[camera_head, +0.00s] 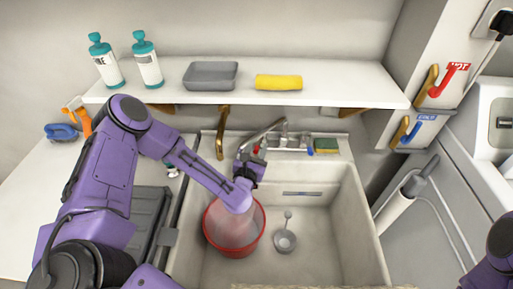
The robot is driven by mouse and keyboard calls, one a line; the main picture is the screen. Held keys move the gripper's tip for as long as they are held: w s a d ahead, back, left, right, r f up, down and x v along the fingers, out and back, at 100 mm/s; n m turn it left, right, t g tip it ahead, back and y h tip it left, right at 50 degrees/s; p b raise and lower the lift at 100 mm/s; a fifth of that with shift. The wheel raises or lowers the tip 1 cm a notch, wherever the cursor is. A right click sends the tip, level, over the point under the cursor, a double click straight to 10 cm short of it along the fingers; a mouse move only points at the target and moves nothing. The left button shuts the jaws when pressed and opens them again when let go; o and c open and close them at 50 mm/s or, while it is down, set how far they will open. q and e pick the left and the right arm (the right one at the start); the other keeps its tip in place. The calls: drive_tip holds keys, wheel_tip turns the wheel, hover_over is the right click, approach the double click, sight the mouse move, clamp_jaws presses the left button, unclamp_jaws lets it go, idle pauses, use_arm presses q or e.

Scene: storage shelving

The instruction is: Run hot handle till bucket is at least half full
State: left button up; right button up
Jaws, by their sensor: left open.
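The red bucket (207,230) stands in the sink basin, below the faucet (264,131). My left arm covers part of its opening, and I cannot tell the water level in it. The faucet has a small red handle (256,149) on the left and a blue handle (309,150) on the right. My left gripper (250,164) is open just below the red handle, above the bucket's far rim. I cannot tell whether it touches the handle. My right gripper is out of view; only a piece of my right arm shows at the lower right corner.
The sink (330,235) has a drain strainer (285,239) right of the bucket. A shelf (330,95) above holds two bottles, a grey tray (210,75) and a yellow roll (279,82). A sponge (326,146) lies behind the sink. Red HOT (441,81) and blue COLD (411,131) pieces hang at right.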

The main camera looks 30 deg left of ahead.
use_arm(q)
clamp_jaws()
drive_tip(key=n+y+b, duration=0.1)
drive_tip(key=b, duration=0.1)
drive_tip(key=d+n+g+y+b, duration=0.1)
drive_tip(key=y+b, duration=0.1)
drive_tip(key=shift+w+d+y+b, duration=0.3)
drive_tip(key=shift+w, duration=0.05)
unclamp_jaws()
drive_tip(key=shift+d, duration=0.1)
